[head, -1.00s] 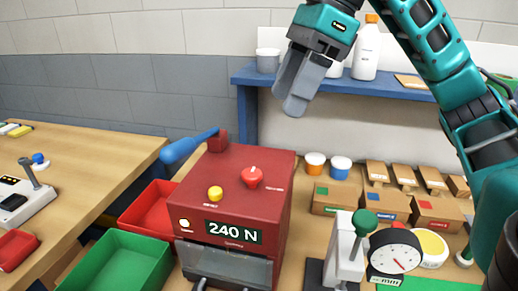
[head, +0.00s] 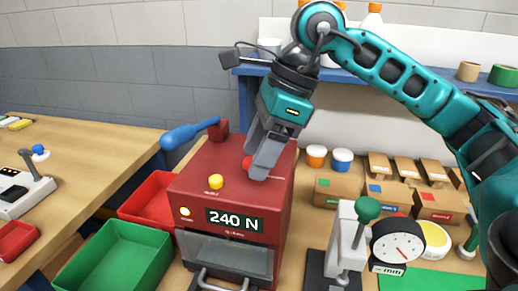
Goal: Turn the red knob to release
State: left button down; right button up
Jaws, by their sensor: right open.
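The red knob (head: 247,162) sits on top of the dark red machine (head: 205,165), mostly hidden behind my right gripper. My right gripper (head: 258,172) points down at the knob, with its fingers in front of and over it. It is open; I cannot tell whether a finger touches the knob. The machine's front display reads 240 N. A yellow button (head: 215,181) is on the machine's top, left of the knob. My left gripper is not in view.
A blue-handled lever (head: 180,137) sticks out from the machine's back left. Red (head: 152,200) and green (head: 120,255) bins stand left of it. A dial gauge stand (head: 347,245) is at the right, with several cardboard boxes behind. A blue shelf (head: 350,78) stands at the back.

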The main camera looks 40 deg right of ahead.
jog(key=c, duration=1)
jog(key=shift+c, duration=0.2)
